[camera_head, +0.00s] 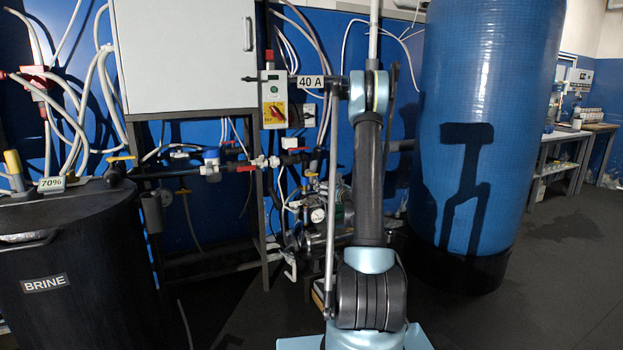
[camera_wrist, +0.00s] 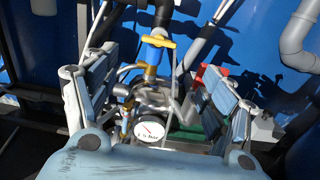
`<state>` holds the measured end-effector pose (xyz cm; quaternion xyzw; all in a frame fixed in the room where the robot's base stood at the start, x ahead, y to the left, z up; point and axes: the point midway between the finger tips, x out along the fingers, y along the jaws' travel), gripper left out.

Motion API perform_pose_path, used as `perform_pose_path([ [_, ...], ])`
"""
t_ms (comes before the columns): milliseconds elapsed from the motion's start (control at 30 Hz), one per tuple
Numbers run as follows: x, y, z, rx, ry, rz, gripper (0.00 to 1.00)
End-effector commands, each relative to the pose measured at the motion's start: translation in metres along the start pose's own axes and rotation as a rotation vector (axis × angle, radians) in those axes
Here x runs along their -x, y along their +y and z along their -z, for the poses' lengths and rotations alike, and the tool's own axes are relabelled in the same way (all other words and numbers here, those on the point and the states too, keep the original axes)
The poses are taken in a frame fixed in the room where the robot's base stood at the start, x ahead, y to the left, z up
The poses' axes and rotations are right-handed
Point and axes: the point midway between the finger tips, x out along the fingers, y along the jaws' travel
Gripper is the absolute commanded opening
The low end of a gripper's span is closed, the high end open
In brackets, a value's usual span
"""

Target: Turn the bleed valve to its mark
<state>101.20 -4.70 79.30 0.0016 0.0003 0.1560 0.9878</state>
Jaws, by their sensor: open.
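A small valve with a yellow handle (camera_wrist: 152,42) and a blue body (camera_wrist: 151,56) shows in the wrist view, ahead of my gripper and between the lines of its fingers. I cannot tell for sure that this is the bleed valve, and I cannot make out a mark by it. My gripper (camera_wrist: 155,72) is open, one finger on each side, with nothing held. The fingers look apart from the handle.
A round gauge (camera_wrist: 150,129) sits low between the fingers; it also shows in the head view (camera_head: 317,215). A blue tank (camera_head: 478,110) stands to the right. A black brine drum (camera_head: 75,270) and a white cabinet (camera_head: 185,55) are left. Dark floor (camera_head: 560,260) is clear at right.

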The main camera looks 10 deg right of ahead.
Motion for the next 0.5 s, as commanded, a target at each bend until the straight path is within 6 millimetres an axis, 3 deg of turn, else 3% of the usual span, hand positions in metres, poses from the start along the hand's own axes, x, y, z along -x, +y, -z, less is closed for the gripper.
perform_pose_path([
  [500, -0.091, 0.001, 0.0, 0.003, 0.001, -0.002, 0.77],
])
